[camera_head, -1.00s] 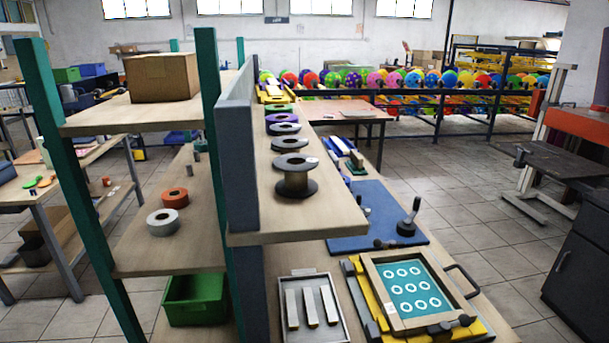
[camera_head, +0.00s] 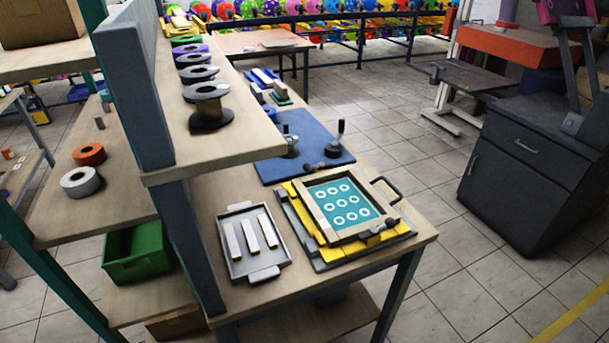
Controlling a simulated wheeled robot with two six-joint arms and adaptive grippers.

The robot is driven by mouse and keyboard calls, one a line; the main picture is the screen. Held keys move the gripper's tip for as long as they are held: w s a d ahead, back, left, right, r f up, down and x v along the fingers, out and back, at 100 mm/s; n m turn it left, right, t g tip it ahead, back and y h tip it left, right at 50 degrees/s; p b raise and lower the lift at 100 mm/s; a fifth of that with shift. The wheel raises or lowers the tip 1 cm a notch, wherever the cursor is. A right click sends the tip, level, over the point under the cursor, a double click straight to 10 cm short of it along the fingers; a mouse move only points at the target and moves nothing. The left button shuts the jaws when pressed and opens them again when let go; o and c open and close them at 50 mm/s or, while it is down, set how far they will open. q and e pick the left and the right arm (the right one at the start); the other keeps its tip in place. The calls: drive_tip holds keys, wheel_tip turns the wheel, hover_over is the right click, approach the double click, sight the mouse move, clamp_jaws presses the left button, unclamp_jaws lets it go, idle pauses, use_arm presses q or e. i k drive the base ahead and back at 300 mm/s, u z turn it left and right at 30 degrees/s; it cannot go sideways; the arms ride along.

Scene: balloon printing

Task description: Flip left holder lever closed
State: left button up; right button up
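The printing frame (camera_head: 313,210), wooden with a teal screen (camera_head: 340,203) bearing several white rings, lies on a yellow-and-grey base on the bench. One dark-knobbed clamp (camera_head: 311,167) sits at its far edge and another (camera_head: 391,224) at its near right corner. Behind it, a blue board (camera_head: 300,170) carries two levers with dark handles. The left lever (camera_head: 290,147) and the right lever (camera_head: 335,146) both show upright handles. I cannot tell which part is the left holder lever. Neither of my grippers is in view.
A grey tray (camera_head: 238,270) with three pale bars lies left of the frame. A shelf with spools (camera_head: 208,105) and a grey post (camera_head: 180,215) stands at the left. A dark cabinet (camera_head: 525,180) stands at the right, with open floor (camera_head: 440,230) between it and the bench.

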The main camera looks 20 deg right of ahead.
sight(390, 222)
drive_tip(key=u, duration=1.6)
drive_tip(key=k, duration=1.15)
drive_tip(key=z, duration=1.6)
drive_tip(key=i, duration=0.65)
drive_tip(key=u, duration=0.05)
